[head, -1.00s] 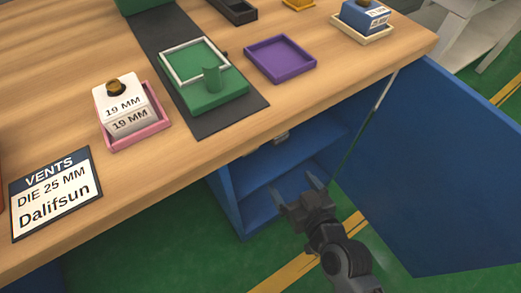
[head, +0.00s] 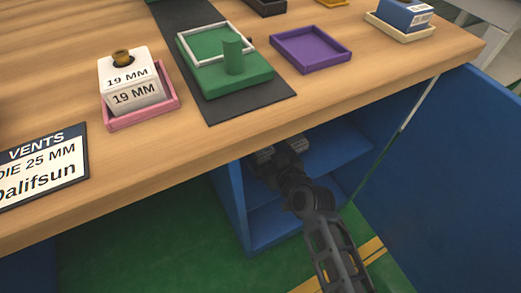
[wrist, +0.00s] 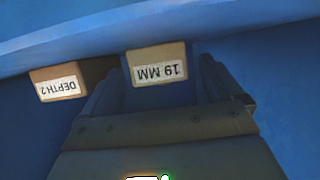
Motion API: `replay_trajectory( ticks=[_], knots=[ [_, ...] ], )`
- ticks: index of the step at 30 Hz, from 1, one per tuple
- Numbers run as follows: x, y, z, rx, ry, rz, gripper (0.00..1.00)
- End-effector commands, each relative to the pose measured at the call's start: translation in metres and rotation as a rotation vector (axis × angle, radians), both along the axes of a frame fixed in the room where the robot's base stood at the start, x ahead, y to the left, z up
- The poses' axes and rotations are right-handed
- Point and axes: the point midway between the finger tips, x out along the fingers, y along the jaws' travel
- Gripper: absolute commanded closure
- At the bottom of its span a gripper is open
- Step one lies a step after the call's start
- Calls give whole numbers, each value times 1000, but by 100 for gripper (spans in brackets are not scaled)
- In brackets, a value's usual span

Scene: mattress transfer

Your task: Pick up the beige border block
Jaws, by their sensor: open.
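In the wrist view, a block with a beige border and a white "19 MM" label (wrist: 158,66) sits inside the blue cabinet, its label upside down in the picture. My gripper (wrist: 157,78) is open, with one finger at each side of this block. I cannot tell whether the fingers touch it. A brown block labelled "DEPTH 2" (wrist: 58,83) stands to the left, outside the left finger. In the head view, my gripper (head: 280,156) reaches into the cabinet's upper part under the table edge, and the blocks there are mostly hidden.
The blue cabinet (head: 240,212) has a shelf, and its open door (head: 440,190) stands to the right. The wooden tabletop (head: 330,110) overhangs my gripper. On it are a pink tray (head: 121,122) with a white "19 MM" block, a green tray (head: 210,90) and a purple tray (head: 312,49).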

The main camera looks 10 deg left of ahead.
Motion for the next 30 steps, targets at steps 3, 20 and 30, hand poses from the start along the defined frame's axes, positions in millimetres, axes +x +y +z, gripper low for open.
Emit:
replay_trajectory(
  ticks=[3,20,30],
  knots=[
    [10,6,-5,0,-1,-1,6],
    [11,7,-5,1,-1,-1,33],
    [11,7,-5,1,-1,-1,64]
  ],
)
